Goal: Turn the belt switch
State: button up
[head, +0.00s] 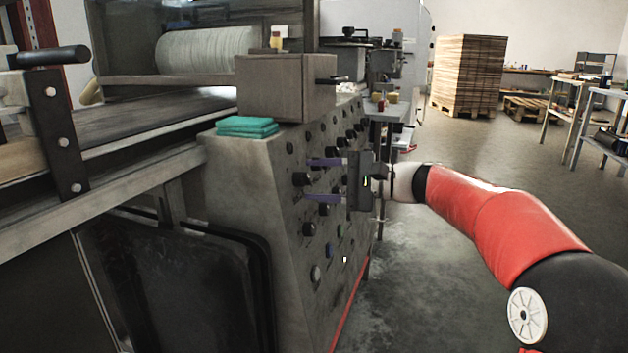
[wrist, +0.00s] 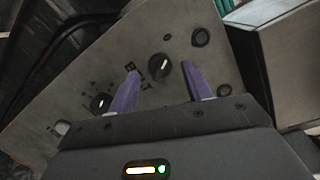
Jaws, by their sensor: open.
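A black rotary knob with a white pointer mark (wrist: 160,68) sits on the grey control panel, beside a printed label that my finger partly hides; I cannot read the whole label. In the head view a black knob (head: 300,179) shows between my fingertips. My gripper (head: 308,180) is open, with its two purple fingers pointing at the panel, one above and one below that knob. In the wrist view my gripper (wrist: 159,70) has a finger on each side of the knob, with gaps on both sides. I cannot tell how far the tips are from the panel.
Another black knob (wrist: 101,103) lies left of my fingers in the wrist view. The sloping panel (head: 262,203) carries several more knobs and buttons. A folded teal cloth (head: 247,127) lies on top, beside a grey box (head: 285,88). The floor right of the panel is open.

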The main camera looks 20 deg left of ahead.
jog(key=d, duration=0.6)
jog(key=shift+w+d+r, duration=0.2)
jog(key=shift+d, duration=0.05)
jog(key=s+d+f+n+t+h+p, duration=0.1)
jog(key=s+d+f+h, duration=0.3)
jog(key=s+d, duration=0.4)
jog(key=s+d+f+n+t+h+p, duration=0.1)
jog(key=s+d+f+t+h+p, duration=0.2)
jog(key=s+d+h, duration=0.4)
jog(key=s+d+f+n+t+h+p, duration=0.1)
jog(key=s+d+f+t+h+p, duration=0.1)
jog(key=s+d+h, duration=0.4)
jog(key=s+d+f+p, duration=0.1)
jog(key=s+d+f, duration=0.1)
jog(key=s+d, duration=0.3)
jog(key=shift+s+d+f+n+t, duration=0.2)
jog(key=shift+s+f+n+t, duration=0.15)
jog(key=shift+s, duration=1.3)
